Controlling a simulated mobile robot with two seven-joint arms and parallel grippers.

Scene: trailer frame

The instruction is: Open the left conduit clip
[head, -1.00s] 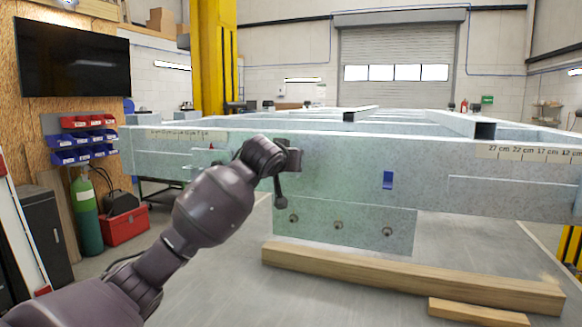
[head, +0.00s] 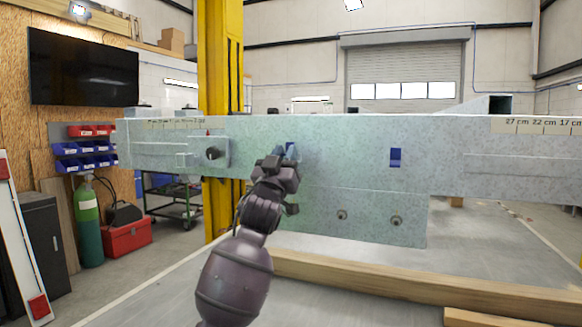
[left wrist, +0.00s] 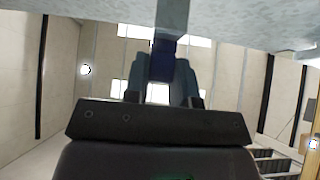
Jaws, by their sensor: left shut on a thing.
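The left conduit clip (head: 291,149) is a small blue piece on the front face of the grey steel trailer frame (head: 340,160). It is mostly hidden behind my left gripper (head: 279,163) in the head view. In the left wrist view the dark blue clip (left wrist: 163,60) sits between the two fingers of my left gripper (left wrist: 163,88), which is shut on it. How far the clip is open cannot be told. A second blue clip (head: 396,157) is on the frame further right, with nothing touching it. My right gripper is not in view.
A bracket with a dark knob (head: 213,153) sticks out of the frame left of my gripper. A wooden beam (head: 390,286) lies below the frame on the grey surface. A yellow post (head: 220,60) stands behind. A red toolbox (head: 127,237) is at the left.

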